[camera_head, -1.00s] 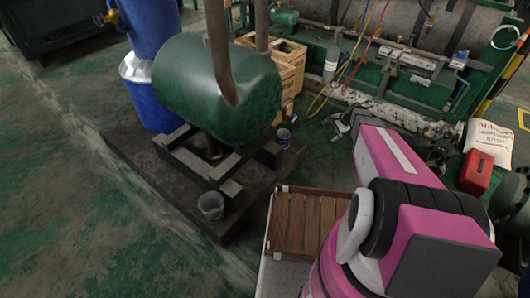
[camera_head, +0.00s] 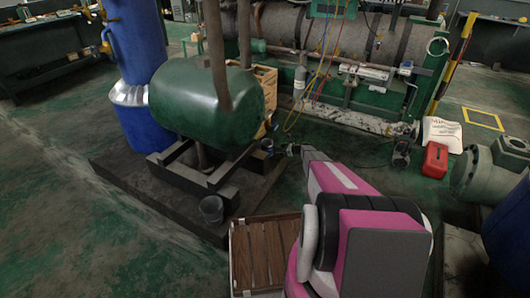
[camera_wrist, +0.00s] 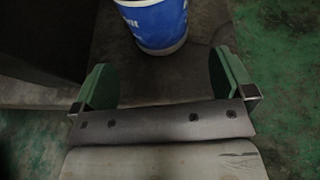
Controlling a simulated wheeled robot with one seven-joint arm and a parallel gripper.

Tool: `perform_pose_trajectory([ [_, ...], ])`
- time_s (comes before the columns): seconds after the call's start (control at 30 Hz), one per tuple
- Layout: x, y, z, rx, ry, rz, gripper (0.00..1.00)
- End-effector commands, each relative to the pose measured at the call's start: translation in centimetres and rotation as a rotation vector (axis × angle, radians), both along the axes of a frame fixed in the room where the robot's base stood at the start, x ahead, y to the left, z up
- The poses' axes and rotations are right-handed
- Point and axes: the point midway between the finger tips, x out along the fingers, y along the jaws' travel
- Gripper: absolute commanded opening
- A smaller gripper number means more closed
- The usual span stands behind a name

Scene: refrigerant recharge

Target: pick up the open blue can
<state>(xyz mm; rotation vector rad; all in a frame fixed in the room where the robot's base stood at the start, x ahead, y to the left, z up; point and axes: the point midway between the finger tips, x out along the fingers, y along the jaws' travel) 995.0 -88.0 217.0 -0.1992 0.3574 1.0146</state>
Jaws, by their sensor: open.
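The blue can (camera_head: 267,145) is small in the head view. It stands on the dark base slab by the green tank's stand. In the wrist view the can (camera_wrist: 155,22) is blue with white lettering and a pale lower rim; its top is cut off by the picture's edge. My gripper (camera_head: 291,149) is just right of the can in the head view. In the wrist view my gripper (camera_wrist: 160,68) has its two green fingers wide apart with nothing held. The can is straight ahead, in line with the gap between the fingers.
The green tank (camera_head: 205,105) and its dark stand (camera_head: 190,172) are close left of the can. A grey bucket (camera_head: 211,210) stands on the slab's front. A wooden crate (camera_head: 265,85) is behind. A slatted wooden pallet (camera_head: 262,255) lies near my arm. Open floor lies right.

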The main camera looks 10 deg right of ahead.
Motion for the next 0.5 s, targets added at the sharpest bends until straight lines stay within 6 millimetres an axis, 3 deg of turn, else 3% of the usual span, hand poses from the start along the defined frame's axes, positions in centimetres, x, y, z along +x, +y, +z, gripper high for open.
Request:
perform_pose_trajectory([
  [0.13,1.2,1.9,-1.0,0.0,0.0,0.001,1.0],
  [0.5,2.6,4.6,-1.6,-0.002,-0.001,0.003,1.0],
])
